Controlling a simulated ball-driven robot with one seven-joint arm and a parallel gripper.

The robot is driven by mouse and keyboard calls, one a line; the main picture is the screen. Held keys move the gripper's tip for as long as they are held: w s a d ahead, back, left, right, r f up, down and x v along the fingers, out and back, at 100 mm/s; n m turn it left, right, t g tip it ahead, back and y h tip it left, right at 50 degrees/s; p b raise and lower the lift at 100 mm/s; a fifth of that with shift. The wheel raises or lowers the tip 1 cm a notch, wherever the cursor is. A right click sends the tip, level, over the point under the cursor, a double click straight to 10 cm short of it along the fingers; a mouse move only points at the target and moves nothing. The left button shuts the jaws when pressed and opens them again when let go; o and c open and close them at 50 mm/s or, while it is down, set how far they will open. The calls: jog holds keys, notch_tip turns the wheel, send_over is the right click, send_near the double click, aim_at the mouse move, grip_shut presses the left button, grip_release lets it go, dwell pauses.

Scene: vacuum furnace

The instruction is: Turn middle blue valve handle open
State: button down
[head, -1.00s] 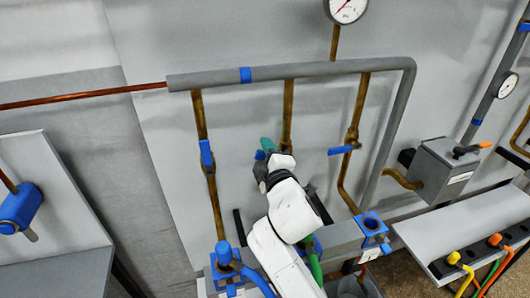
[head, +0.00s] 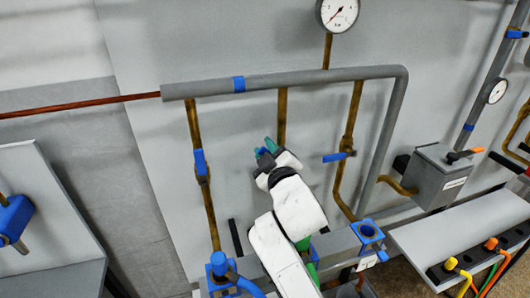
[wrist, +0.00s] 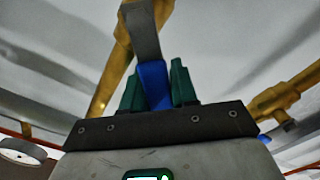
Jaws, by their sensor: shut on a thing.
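The middle blue valve handle (wrist: 154,84) is between the two green fingers of my gripper (wrist: 156,86) in the wrist view. Its grey metal end reaches up to the brass valve (wrist: 121,58), at an angle to the brass pipe. In the head view my gripper (head: 265,149) is at the middle brass pipe (head: 282,112), just left of it. Only a small blue bit of the handle shows between the fingertips there. The valve body is mostly hidden behind my gripper. My gripper is shut on the handle.
The left blue handle (head: 200,162) lies along its vertical pipe. The right blue handle (head: 334,157) sticks out sideways from its pipe. A grey horizontal pipe (head: 300,78) runs above, with a gauge (head: 338,13) over it. A grey box (head: 439,174) stands right.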

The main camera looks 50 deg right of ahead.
dwell(0.3)
jog(key=c, duration=1)
grip_release()
jog(key=shift+o, duration=0.2)
